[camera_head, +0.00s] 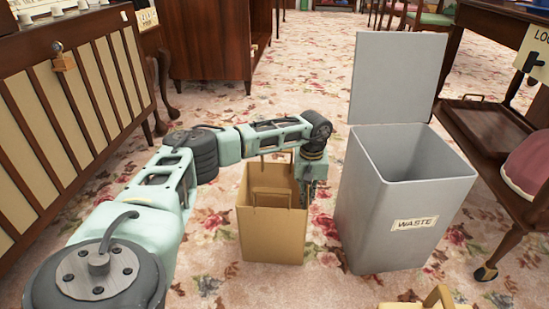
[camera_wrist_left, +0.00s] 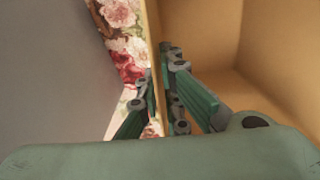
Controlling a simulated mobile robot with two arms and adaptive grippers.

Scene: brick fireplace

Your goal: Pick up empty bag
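A tan paper bag (camera_head: 272,235) with an open top and raised handles stands upright on the floor in the head view. Its inside looks empty. My left gripper (camera_head: 308,192) points down at the bag's right edge, between the bag and the waste bin. In the left wrist view the bag's inner wall (camera_wrist_left: 270,60) fills the right side. The left gripper's fingers (camera_wrist_left: 163,95) are apart, one on each side of the bag's wall. I cannot tell whether they touch it. My right gripper is not in view.
A grey waste bin (camera_head: 405,215) with its lid up stands close to the right of the bag. Another yellowish bag (camera_head: 425,303) shows at the bottom edge. A wooden striped panel (camera_head: 70,105) stands left, a table with a tray (camera_head: 485,125) right. Floral carpet lies around.

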